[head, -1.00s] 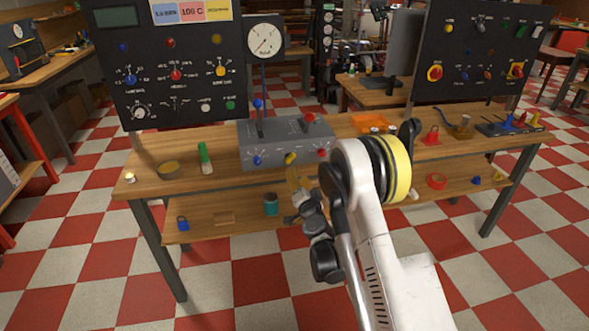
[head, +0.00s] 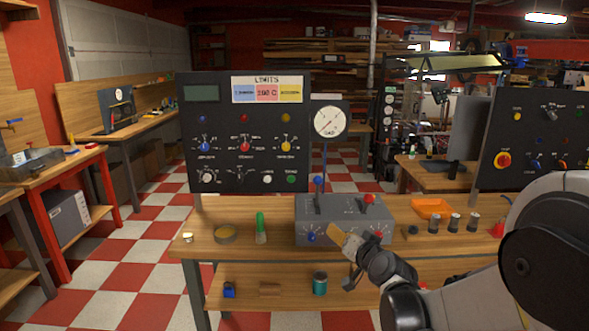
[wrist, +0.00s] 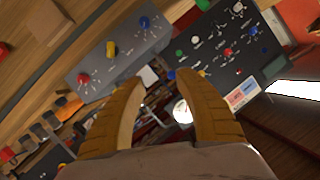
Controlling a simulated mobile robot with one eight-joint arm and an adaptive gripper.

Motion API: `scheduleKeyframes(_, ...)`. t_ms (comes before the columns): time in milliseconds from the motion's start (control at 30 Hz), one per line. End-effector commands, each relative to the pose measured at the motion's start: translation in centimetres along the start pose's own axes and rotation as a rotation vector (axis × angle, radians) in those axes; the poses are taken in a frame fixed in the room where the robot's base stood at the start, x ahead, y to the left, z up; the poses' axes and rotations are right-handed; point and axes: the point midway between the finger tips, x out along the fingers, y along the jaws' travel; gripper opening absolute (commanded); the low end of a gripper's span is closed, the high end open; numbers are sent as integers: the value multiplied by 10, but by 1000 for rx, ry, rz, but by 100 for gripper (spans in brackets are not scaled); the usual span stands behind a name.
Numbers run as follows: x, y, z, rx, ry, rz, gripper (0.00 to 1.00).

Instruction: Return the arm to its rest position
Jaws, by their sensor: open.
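My gripper (head: 340,237) shows in the head view in front of the grey control box, with its tan fingers overlapping the box's front face. In the wrist view my gripper (wrist: 160,78) has its two tan fingers spread apart with nothing between them. My white and black arm reaches in from the lower right of the head view. The grey control box (head: 345,212) stands on the workbench (head: 280,255) and shows in the wrist view too (wrist: 125,50). I cannot tell the exact gap between fingers and box.
A green-handled tool (head: 261,230), a round tin (head: 226,234), several dark cylinders (head: 454,222) and an orange tray (head: 432,208) are on the bench. A teal jar (head: 320,283) sits on the shelf below.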

Motion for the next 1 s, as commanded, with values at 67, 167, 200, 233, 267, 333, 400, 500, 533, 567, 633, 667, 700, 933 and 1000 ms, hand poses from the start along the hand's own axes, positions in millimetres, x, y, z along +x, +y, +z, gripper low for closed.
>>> scheduleKeyframes(67,-34,-14,-1,-50,-67,16,40)
scheduleKeyframes(167,-76,-23,4,-109,-155,45,40)
scheduleKeyframes(200,-94,-25,8,-133,-190,59,40)
scheduleKeyframes(233,-108,-26,12,-150,-216,70,40)
scheduleKeyframes(267,-122,-26,15,-166,-241,83,40)
scheduleKeyframes(333,-156,-25,26,-205,-301,115,40)
scheduleKeyframes(400,-190,-20,38,-241,-360,151,40)
scheduleKeyframes(500,-239,-9,59,-288,-441,209,40)
scheduleKeyframes(533,-252,-5,65,-302,-462,227,40)
scheduleKeyframes(567,-265,-1,70,-314,-483,244,40)
scheduleKeyframes(633,-291,8,83,-337,-526,282,40)
scheduleKeyframes(667,-300,13,88,-346,-540,298,40)
scheduleKeyframes(700,-312,17,94,-356,-559,315,40)
scheduleKeyframes(933,-340,31,108,-382,-605,365,40)
scheduleKeyframes(1000,-341,31,109,-382,-606,367,40)
